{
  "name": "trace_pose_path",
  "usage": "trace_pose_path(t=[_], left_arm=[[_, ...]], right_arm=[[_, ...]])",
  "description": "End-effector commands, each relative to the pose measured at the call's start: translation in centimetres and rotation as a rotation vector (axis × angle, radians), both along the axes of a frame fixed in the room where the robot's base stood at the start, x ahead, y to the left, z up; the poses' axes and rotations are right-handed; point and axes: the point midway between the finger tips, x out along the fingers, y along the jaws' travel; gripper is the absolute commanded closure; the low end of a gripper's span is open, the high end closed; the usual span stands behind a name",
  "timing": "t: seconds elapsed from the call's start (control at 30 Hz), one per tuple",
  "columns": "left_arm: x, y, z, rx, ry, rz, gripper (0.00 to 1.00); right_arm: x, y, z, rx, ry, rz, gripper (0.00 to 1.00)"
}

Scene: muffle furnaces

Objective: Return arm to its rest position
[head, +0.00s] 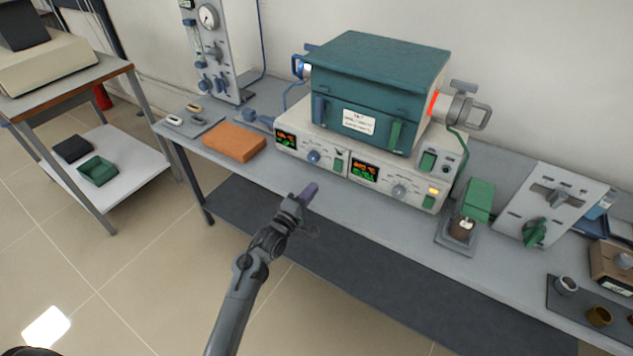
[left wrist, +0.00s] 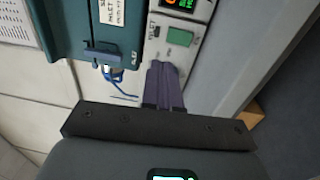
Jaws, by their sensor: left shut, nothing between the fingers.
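My left arm comes in from the bottom of the head view. Its gripper (head: 309,191) is in front of the bench, near the front edge. The purple fingers are together and hold nothing. In the left wrist view the shut fingers (left wrist: 163,84) point toward the furnace's control panel (left wrist: 178,45); I cannot tell the exact gap. The teal muffle furnace (head: 375,85) stands on its cream control base (head: 325,158) on the bench. My right gripper does not show in either view.
The grey bench (head: 285,180) has a lower dark shelf (head: 330,240). An orange block (head: 234,142) lies left of the furnace. A green-topped device (head: 478,200) and a panel with a green knob (head: 534,232) stand to the right. Tiled floor is clear at left.

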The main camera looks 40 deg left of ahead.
Motion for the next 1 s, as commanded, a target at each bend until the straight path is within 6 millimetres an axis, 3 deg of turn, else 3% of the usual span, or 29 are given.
trace_pose_path(t=[0.67, 0.83, 1.0], left_arm=[[-0.9, -0.1, -0.3, 0.001, 0.009, 0.000, 1.00], [-3.4, -0.3, -3.5, 0.015, 0.092, -0.012, 1.00], [-7.9, -4.3, -4.6, 0.102, 0.194, -0.105, 1.00]], right_arm=[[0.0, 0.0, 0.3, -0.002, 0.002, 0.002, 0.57], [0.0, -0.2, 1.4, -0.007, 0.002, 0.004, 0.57], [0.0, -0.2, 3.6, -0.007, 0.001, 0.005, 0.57]])
